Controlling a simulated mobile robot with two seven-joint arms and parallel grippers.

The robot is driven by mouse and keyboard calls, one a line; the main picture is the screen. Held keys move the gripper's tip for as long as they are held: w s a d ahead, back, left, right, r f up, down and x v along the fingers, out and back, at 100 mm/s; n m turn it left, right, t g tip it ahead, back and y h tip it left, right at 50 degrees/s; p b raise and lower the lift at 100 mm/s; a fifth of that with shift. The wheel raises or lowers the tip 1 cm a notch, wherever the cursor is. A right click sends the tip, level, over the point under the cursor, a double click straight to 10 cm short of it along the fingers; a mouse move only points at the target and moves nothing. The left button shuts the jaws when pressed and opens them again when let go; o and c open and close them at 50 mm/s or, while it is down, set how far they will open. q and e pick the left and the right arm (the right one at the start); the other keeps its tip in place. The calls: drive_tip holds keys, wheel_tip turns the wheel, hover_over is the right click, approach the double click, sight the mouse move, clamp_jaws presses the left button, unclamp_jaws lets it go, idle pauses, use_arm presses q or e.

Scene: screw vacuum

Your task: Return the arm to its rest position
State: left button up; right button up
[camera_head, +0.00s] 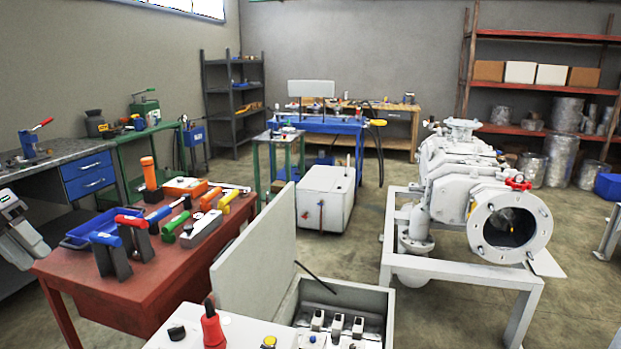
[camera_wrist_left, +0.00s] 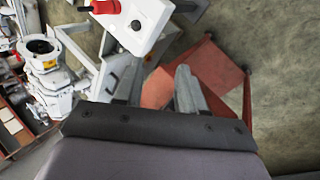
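My left gripper (camera_wrist_left: 159,70) shows in the left wrist view, with its two grey fingers apart. No object shows between the fingers. Below and beyond them is a plain red surface (camera_wrist_left: 218,68) with bare concrete floor around it. I cannot clearly make out the left fingers in the head view. My right gripper does not show in either view.
A red table (camera_head: 100,275) with several tools is at left. Floor between pump and table is partly free.

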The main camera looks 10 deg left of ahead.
use_arm(q)
drive_tip(key=w+a+f+m+y, duration=0.15)
drive_tip(key=f+y, duration=0.25)
drive_tip(key=f, duration=0.5)
drive_tip(key=a+f+y, duration=0.2)
drive_tip(key=f+y, duration=0.2)
drive_tip(key=f, duration=0.6)
drive_tip(key=s+d+f+m+t+y, duration=0.3)
drive_tip(key=d+f+m, duration=0.15)
drive_tip(key=f, duration=0.55)
drive_tip(key=s+d+f+m+t+h, duration=0.2)
drive_tip(key=s+d+m+h, duration=0.15)
drive_tip(key=s+d, duration=0.55)
drive_tip(key=s+d+f+m+t+h, duration=0.25)
drive_tip(key=s+d+m, duration=0.2)
drive_tip(key=d, duration=0.85)
drive_tip(key=d+f+n+t+h, duration=0.1)
drive_tip(key=d+n, duration=0.7)
drive_tip(key=d, duration=0.8)
drive_tip(key=shift+s+f, duration=0.3)
drive_tip(key=shift+s, duration=0.15)
